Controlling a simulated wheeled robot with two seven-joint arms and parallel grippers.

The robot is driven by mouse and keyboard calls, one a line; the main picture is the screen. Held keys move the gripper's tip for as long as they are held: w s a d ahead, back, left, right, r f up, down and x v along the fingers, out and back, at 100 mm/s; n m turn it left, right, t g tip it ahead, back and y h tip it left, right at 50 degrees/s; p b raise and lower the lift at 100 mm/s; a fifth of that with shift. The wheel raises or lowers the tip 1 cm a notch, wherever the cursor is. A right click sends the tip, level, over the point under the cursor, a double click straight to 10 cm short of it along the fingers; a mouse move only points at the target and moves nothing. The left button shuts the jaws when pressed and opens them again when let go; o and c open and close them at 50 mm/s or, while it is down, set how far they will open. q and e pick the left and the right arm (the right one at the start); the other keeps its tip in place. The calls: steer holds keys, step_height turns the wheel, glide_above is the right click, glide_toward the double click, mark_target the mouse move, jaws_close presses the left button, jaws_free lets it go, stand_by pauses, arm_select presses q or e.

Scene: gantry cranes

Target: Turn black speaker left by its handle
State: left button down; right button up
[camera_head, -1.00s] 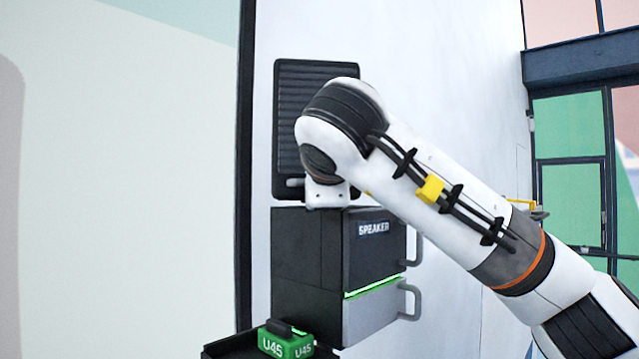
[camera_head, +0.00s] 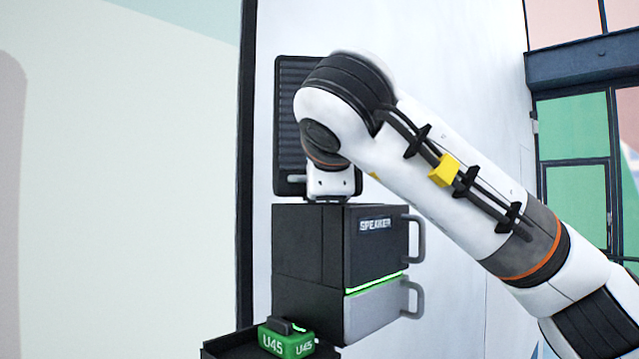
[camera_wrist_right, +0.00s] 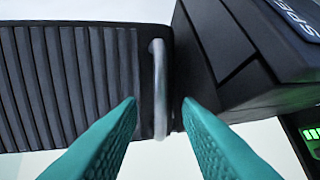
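A black ribbed panel (camera_head: 290,110), which looks like the speaker's front, is upright on the white wall, partly hidden behind my right arm. Its light grey bar handle (camera_head: 294,179) shows near its lower edge. In the right wrist view the ribbed panel (camera_wrist_right: 75,75) fills the left, and the handle (camera_wrist_right: 159,90) stands upright in the picture. My right gripper (camera_wrist_right: 159,103) is open, its teal fingertips on either side of the handle with gaps visible. Whether the handle lies fully between them in depth, I cannot tell. The head view hides these fingers. My left gripper is not in view.
Below the panel is a dark box (camera_head: 375,250) marked SPEAKER, with a green light strip and grey handles on its right. It also shows close beside my fingers in the wrist view (camera_wrist_right: 235,60). A green U45 block (camera_head: 285,343) sits on a black ledge. A window frame is at right.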

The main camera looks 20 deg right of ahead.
steer(key=b+v, duration=0.2)
steer(key=v, duration=0.7)
steer(key=shift+b, duration=0.3)
